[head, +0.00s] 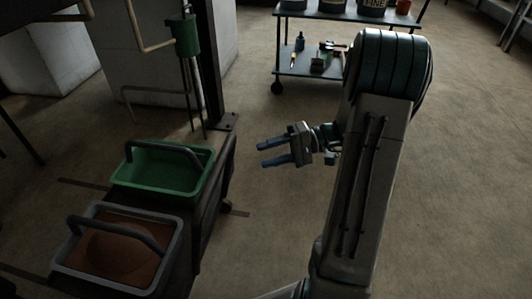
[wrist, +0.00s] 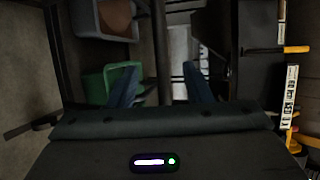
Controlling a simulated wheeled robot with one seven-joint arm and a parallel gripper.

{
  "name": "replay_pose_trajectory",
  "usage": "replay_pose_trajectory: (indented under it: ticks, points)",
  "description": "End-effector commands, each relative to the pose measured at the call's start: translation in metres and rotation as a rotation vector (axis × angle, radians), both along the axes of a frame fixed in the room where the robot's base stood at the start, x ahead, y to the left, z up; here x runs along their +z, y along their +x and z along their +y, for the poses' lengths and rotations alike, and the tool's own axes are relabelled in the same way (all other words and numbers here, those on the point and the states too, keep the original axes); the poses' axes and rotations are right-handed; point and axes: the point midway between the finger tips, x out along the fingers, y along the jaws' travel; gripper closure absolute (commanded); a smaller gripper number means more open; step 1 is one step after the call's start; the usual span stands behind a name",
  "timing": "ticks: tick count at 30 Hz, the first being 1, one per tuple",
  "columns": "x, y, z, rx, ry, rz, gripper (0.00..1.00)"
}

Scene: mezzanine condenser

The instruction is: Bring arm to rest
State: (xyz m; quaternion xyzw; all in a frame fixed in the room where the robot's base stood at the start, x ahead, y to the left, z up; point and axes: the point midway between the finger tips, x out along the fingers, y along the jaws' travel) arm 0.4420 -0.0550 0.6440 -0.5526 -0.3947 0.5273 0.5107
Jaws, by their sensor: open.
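My gripper (head: 273,153) is in the middle of the head view, at the end of my raised and bent arm. Its two blue fingers point left and stand apart, with nothing between them. In the wrist view the blue fingers (wrist: 160,88) also show apart and empty. The gripper is in free air, to the right of the green basket, and touches nothing that I can see.
A green basket (head: 207,185) and a grey basket (head: 60,262) with brown contents stand on a dark cart at lower left. A wheeled shelf cart (head: 300,70) with tools and cans is at the back. A dark post (head: 212,80) stands behind the baskets. Floor is clear at right.

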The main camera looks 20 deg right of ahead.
Motion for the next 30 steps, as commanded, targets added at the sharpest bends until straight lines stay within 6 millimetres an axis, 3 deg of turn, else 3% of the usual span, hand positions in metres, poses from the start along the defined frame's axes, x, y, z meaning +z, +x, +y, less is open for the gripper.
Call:
replay_pose_trajectory:
  ticks: [8, 11, 21, 30]
  points:
    - [0.001, 0.0, 0.001, 0.001, -0.001, 0.0, 0.55]
    - [0.01, -0.003, 0.005, 0.015, -0.02, 0.009, 0.55]
    - [0.1, -0.049, 0.052, 0.174, -0.34, 0.147, 0.55]
    - [0.178, -0.096, 0.071, 0.239, -0.709, 0.197, 0.55]
